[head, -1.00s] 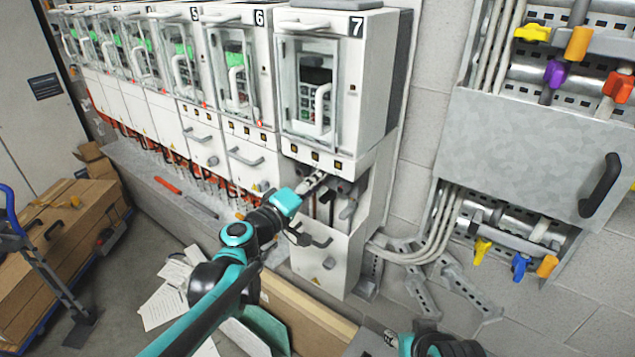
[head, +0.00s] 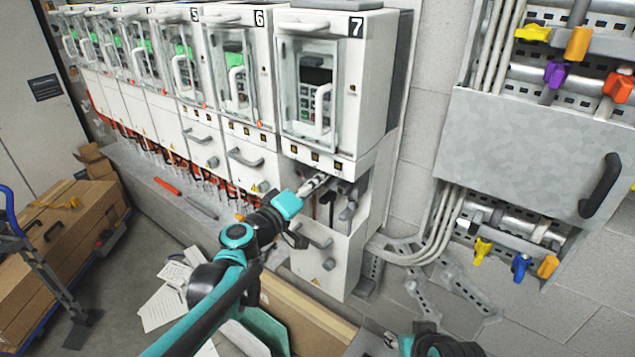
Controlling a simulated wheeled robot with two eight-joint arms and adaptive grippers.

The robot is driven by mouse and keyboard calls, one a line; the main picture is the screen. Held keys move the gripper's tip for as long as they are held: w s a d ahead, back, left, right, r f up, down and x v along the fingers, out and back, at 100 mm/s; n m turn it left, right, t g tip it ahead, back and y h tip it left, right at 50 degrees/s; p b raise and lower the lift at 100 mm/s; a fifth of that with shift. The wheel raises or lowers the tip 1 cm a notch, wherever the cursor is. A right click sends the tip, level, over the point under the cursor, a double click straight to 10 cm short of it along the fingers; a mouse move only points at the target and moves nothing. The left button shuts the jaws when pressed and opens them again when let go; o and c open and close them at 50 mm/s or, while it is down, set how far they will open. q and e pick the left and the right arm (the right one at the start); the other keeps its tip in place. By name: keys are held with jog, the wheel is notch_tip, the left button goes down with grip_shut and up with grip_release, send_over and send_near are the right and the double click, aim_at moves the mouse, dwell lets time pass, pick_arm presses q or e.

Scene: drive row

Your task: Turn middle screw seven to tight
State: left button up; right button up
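The drive cabinet labelled 7 (head: 363,70) stands at the right end of the row, with a clear door over its keypad. Below its body is an open terminal bay (head: 338,193), with its lower cover (head: 325,262) hanging below. My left gripper (head: 315,184) reaches into the left part of this bay, its fingertips close under the cabinet's lower edge. The middle screw is too small or hidden to make out, and I cannot tell whether the fingers touch it. My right gripper is out of view; only part of my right arm shows at the bottom edge.
Cabinet 6 (head: 258,70) and several more drives run off to the left. A grey wall panel (head: 530,160) with a black handle and coloured valves is on the right.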

pick_arm(q)
jog(key=v, duration=1.2)
jog(key=s+f+m+g+y+b, duration=0.2)
jog(key=s+f+b, duration=0.25)
jog(key=f, duration=0.55)
jog(key=s+f+m+g+y+b, duration=0.1)
jog(key=s+f+g+b, duration=0.3)
jog(key=f, duration=0.5)
jog(key=s+a+f+y+b, duration=0.3)
jog(key=s+a+f+b, duration=0.1)
jog(key=f, duration=0.4)
jog(key=s+a+f+m+g+y+b, duration=0.1)
jog(key=s+a+f+y+b, duration=0.3)
jog(key=f, duration=0.5)
jog(key=s+a, duration=0.2)
jog(key=shift+a+g+y+b, duration=0.3)
jog(key=shift+a+b, duration=0.1)
